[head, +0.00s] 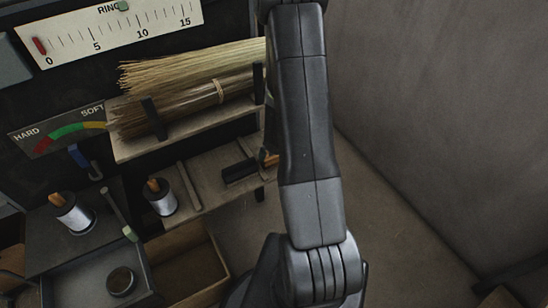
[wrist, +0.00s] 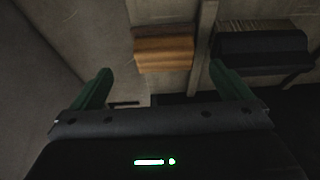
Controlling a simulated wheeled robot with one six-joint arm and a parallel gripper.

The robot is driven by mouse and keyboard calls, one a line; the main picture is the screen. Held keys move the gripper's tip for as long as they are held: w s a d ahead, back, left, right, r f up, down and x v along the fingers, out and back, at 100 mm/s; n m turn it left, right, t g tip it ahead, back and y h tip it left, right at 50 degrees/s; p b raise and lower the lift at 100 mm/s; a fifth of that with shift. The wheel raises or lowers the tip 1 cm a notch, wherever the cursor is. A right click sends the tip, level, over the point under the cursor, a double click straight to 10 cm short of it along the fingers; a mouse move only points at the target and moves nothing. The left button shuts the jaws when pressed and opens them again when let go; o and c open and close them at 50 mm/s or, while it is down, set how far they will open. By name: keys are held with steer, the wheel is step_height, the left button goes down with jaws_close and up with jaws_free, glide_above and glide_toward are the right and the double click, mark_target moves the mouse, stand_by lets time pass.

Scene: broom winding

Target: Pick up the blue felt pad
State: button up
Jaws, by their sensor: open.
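I cannot make out a blue felt pad for certain in either view. My gripper (wrist: 162,88) is open in the wrist view, its two green fingers wide apart with nothing between the tips. An orange-brown block (wrist: 164,50) lies on the shelf ahead of the fingers, apart from them. A dark block (wrist: 262,48) lies to its right, past a thin divider; its colour is hard to tell in the dim light. In the head view the dark block (head: 240,170) shows on the lower shelf, and my arm hides the gripper.
A small blue handle (head: 78,156) hangs below the hard-soft gauge (head: 62,130). Straw bundles (head: 190,75) lie on the upper shelf. A bare wall (head: 440,110) rises at the right.

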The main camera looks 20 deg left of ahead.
mark_target(272, 158)
steer(key=x, duration=0.2)
steer(key=b+x, duration=0.1)
steer(key=x, duration=0.1)
steer(key=b+x, duration=0.1)
steer(key=x, duration=0.1)
steer(key=shift+s+a, duration=0.1)
steer(key=shift+a, duration=0.2)
steer(key=shift+r, duration=0.15)
steer(key=c, duration=1.2)
steer(key=shift+o, duration=0.2)
steer(key=shift+r, duration=0.2)
